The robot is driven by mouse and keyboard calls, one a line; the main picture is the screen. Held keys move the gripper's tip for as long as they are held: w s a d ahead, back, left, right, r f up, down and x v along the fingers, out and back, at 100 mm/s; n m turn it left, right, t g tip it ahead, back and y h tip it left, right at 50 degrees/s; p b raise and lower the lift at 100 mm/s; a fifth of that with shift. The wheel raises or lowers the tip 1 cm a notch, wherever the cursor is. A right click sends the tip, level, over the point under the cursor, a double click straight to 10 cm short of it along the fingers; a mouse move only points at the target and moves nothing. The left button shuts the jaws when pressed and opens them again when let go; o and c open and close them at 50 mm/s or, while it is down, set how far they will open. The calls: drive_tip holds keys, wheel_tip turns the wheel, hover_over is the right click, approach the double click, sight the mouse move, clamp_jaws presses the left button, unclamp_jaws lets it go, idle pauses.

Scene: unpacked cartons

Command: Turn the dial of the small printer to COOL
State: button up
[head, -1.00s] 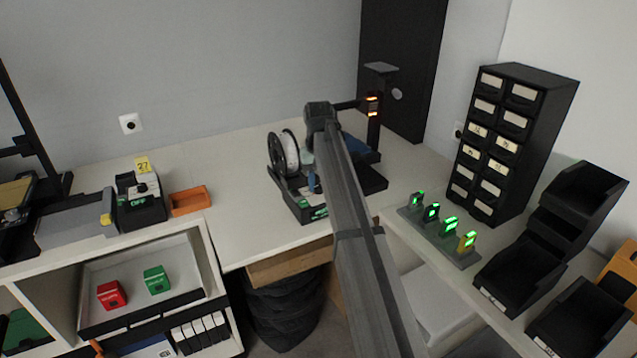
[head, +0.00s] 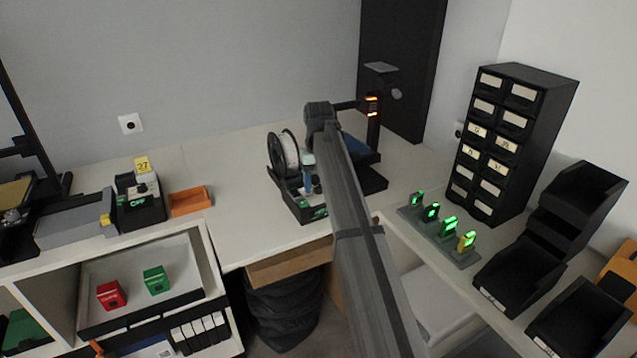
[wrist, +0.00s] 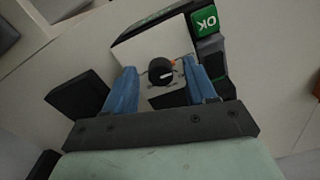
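The small printer (head: 288,196) stands on the bench in the middle of the head view, a white spool (head: 287,152) on it. The wrist view shows its pale panel (wrist: 185,38) with a round black dial (wrist: 160,71) bearing a light pointer mark. A small orange mark lies by the dial's upper right. In the head view my gripper (head: 313,184) is at the printer, partly behind my arm; dial lettering is unreadable.
A larger printer (head: 373,178) with an orange-lit post stands just behind my arm. To the right are a rack of green-lit tags (head: 440,238), a drawer cabinet (head: 510,140) and black bins (head: 520,272). The bench left of the printer is clear up to an orange tray (head: 190,201).

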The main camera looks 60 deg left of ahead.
sight(319, 187)
wheel_tip(319, 187, up, 14)
idle(0.8)
drive_tip(key=shift+f, duration=0.15)
idle(0.4)
